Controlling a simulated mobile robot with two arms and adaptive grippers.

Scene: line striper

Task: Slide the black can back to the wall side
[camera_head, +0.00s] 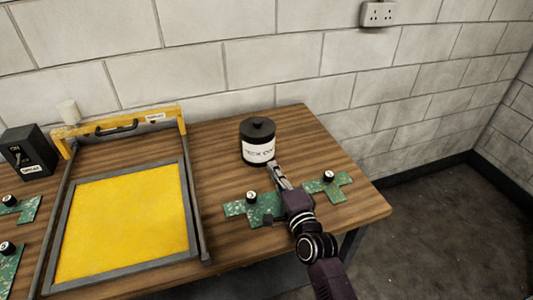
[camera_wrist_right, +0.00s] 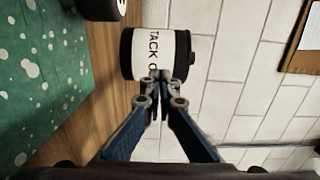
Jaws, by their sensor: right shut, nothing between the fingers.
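The black can (camera_head: 257,140) has a lid with a knob and a white label with dark lettering. It stands upright on the wooden table near the back edge, by the wall. My right gripper (camera_head: 273,165) is shut and empty, with its tips at the front lower side of the can. In the right wrist view the can (camera_wrist_right: 160,55) lies straight beyond the closed fingertips (camera_wrist_right: 160,80), which look close to or against its label; contact cannot be told for sure. My left gripper is not in view.
Green boards with black knobs lie beside my right gripper, one at its left (camera_head: 260,207) and one at its right (camera_head: 328,186). A yellow framed panel (camera_head: 125,220) fills the left of the table (camera_head: 215,150). A dark switch box (camera_head: 28,150) stands far left.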

